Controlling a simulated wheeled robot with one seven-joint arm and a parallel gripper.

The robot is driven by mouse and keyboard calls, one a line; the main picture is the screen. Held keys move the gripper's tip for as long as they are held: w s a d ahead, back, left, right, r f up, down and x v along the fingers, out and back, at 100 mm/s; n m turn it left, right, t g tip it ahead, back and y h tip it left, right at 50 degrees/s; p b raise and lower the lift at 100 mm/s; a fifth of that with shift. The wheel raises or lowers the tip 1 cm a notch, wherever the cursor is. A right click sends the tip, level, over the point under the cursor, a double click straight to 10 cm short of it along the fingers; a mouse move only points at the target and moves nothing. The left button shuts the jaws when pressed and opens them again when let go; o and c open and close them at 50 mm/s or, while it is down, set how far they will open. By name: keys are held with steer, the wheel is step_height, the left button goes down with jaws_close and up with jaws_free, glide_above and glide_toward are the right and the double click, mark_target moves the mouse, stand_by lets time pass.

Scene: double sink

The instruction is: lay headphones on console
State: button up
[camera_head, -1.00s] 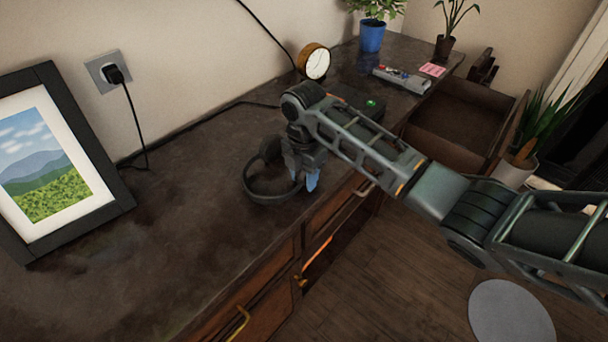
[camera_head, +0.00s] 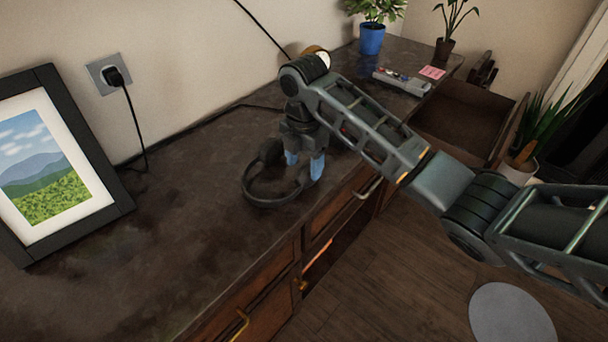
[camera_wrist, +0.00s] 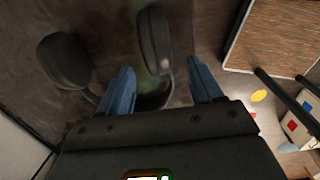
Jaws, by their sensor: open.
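The dark headphones (camera_head: 268,199) lie on the dark console top (camera_head: 190,215), near its front edge. My gripper (camera_head: 304,168) is just behind the headphones in the head view, pointing down with its blue fingers apart and nothing clearly held. In the wrist view the open fingers (camera_wrist: 158,88) show with one ear cup (camera_wrist: 154,40) beyond and between them. The other ear cup (camera_wrist: 65,60) is to the left of the left finger. The lower part of the headband is partly hidden by the gripper body.
A framed picture (camera_head: 60,165) stands at the left. Behind my arm are a clock (camera_head: 318,55), a remote-like device (camera_head: 401,81), a pink note (camera_head: 432,72) and a blue-potted plant (camera_head: 371,38). The console's left-middle is clear.

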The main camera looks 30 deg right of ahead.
step_height(320, 180, up, 6)
steer(key=shift+r, duration=0.25)
stand_by(0.5)
